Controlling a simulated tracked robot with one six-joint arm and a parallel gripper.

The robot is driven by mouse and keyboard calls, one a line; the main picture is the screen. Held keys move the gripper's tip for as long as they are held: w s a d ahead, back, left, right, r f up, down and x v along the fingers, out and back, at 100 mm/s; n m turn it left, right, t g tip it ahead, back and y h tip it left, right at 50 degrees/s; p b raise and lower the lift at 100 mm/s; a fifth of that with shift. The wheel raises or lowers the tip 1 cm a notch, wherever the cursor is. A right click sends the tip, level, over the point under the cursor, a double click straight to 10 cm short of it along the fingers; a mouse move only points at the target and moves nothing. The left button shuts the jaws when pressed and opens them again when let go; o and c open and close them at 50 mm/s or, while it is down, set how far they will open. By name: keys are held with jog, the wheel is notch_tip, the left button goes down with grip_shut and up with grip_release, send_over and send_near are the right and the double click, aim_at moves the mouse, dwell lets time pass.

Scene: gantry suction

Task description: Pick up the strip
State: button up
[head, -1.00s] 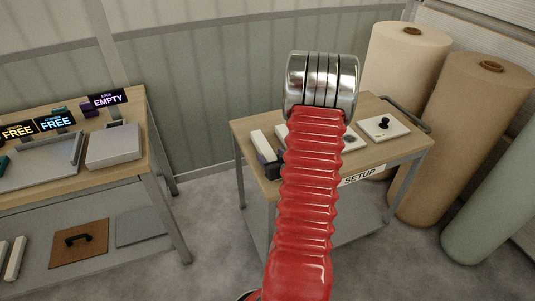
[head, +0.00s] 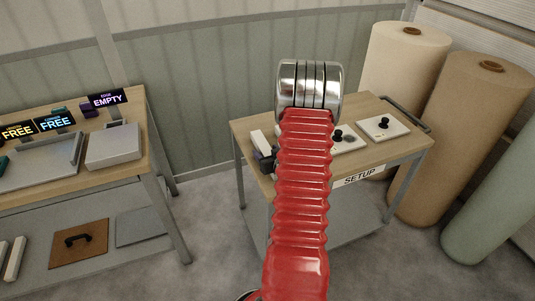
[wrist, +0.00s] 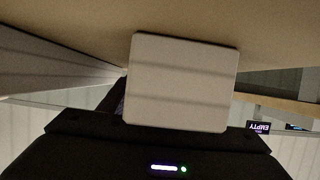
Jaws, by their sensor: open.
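A narrow white strip (head: 262,141) lies at the left end of the wooden top of the setup cart. My dark gripper (head: 265,160) shows only in part, at the near end of this strip, with the rest hidden behind my red arm. I cannot tell whether it touches the strip. In the wrist view, the dark gripper body (wrist: 160,150) fills the bottom, and a pale rectangular face stands close in front of it. I cannot tell whether that face is the strip's end. The gripper is open; its fingertips are not clear.
White plates with black knobs (head: 383,128) lie on the setup cart (head: 238,128). Large rolls (head: 463,135) stand at the right. A bench (head: 150,155) with FREE and EMPTY signs stands at the left; its lower shelf holds white strips (head: 15,258). Floor between is clear.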

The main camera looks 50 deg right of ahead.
aim_at(267, 150)
jog(key=c, duration=1.4)
jog(key=shift+o, duration=0.2)
jog(key=shift+r, duration=0.15)
jog(key=shift+r, duration=4.9)
